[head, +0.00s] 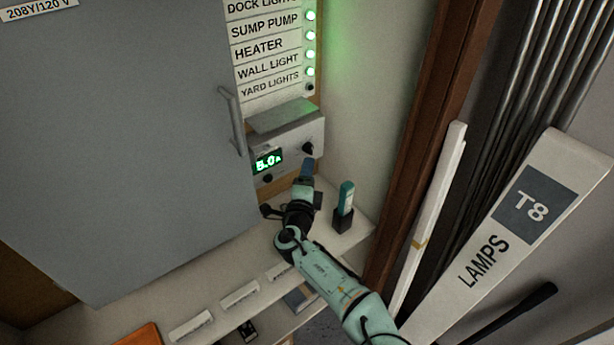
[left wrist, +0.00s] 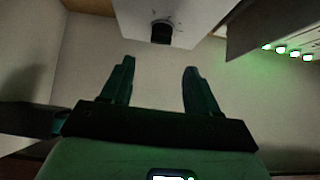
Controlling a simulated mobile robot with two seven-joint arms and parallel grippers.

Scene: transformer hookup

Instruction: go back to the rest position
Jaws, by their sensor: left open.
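My left gripper (head: 306,172) is at the small grey box (head: 285,140) with a green display, just below the box's black knob (head: 308,148). In the left wrist view the two fingers (left wrist: 159,80) stand apart with nothing between them. The black knob (left wrist: 162,32) shows beyond the fingertips, with a visible gap. The display reads about 5.0 A. My right gripper is not in view.
A large grey door (head: 120,140) with a handle (head: 232,120) stands left of the arm. A teal device (head: 346,196) stands in a black holder on the shelf (head: 235,270). A T8 lamps carton (head: 510,220) leans at the right. Labelled rows (head: 268,50) have several green lights; the yard lights one is dark.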

